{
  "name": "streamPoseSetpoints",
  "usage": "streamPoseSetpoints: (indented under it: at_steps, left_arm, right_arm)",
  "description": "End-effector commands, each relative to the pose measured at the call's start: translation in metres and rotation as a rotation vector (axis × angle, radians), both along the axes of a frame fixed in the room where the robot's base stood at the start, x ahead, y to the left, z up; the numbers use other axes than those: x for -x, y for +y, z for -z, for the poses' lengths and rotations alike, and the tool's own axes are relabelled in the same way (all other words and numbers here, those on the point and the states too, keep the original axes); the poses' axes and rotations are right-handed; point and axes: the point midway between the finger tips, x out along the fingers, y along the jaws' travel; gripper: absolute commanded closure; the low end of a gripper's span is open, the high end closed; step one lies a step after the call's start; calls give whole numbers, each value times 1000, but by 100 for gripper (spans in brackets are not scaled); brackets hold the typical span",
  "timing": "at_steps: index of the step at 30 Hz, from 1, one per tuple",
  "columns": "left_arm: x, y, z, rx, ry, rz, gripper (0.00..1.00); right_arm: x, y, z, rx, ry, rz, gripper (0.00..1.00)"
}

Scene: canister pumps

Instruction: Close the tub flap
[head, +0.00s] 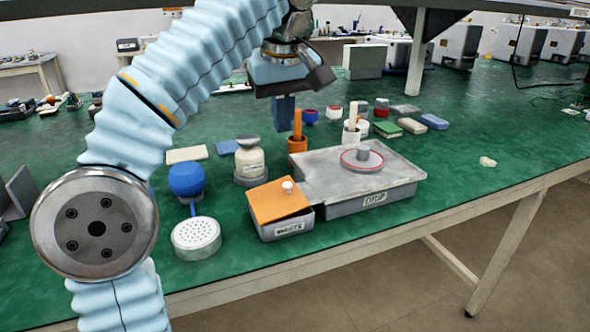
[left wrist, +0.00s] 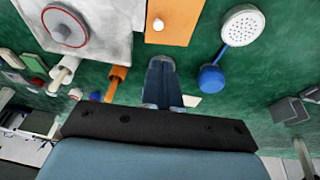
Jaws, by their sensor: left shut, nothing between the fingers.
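The grey tub (head: 290,229), labelled WASTE, stands near the table's front edge. Its orange flap (head: 272,203) lies over the top with a white knob (head: 288,187) near its right side. The flap looks slightly tilted against the rim; I cannot tell how far it stands open. In the left wrist view the flap (left wrist: 178,20) shows at the top edge, partly cut off, with the knob (left wrist: 158,24) on it. My left gripper (head: 284,122) is shut and empty, pointing down above and behind the tub. Its blue fingers show in the left wrist view (left wrist: 161,65), apart from the flap.
A grey DRIP tray (head: 400,178) with a round red-rimmed disc adjoins the tub's right. A white perforated head (head: 196,236) with a blue ball (head: 186,179) and a cream bottle (head: 250,160) stand left. An orange pump (head: 297,142) stands behind. The table's right side is mostly clear.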

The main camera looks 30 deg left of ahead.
Motion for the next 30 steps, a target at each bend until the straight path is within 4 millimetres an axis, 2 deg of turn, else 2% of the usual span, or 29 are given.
streamPoseSetpoints:
  at_steps: [5,9,15,21,30]
  left_arm:
    - [-6,6,32,-4,3,-1,100]
    - [-14,11,65,-1,2,0,100]
    - [-21,12,99,-1,2,3,100]
    - [-24,9,116,0,0,4,100]
    - [-24,8,118,1,-1,3,100]
  right_arm:
    - [0,0,0,0,0,1,57]
    - [0,-1,13,1,0,2,57]
    - [0,-1,22,2,0,4,57]
    - [0,-1,25,3,-1,5,57]
    - [0,-1,25,3,-1,5,57]
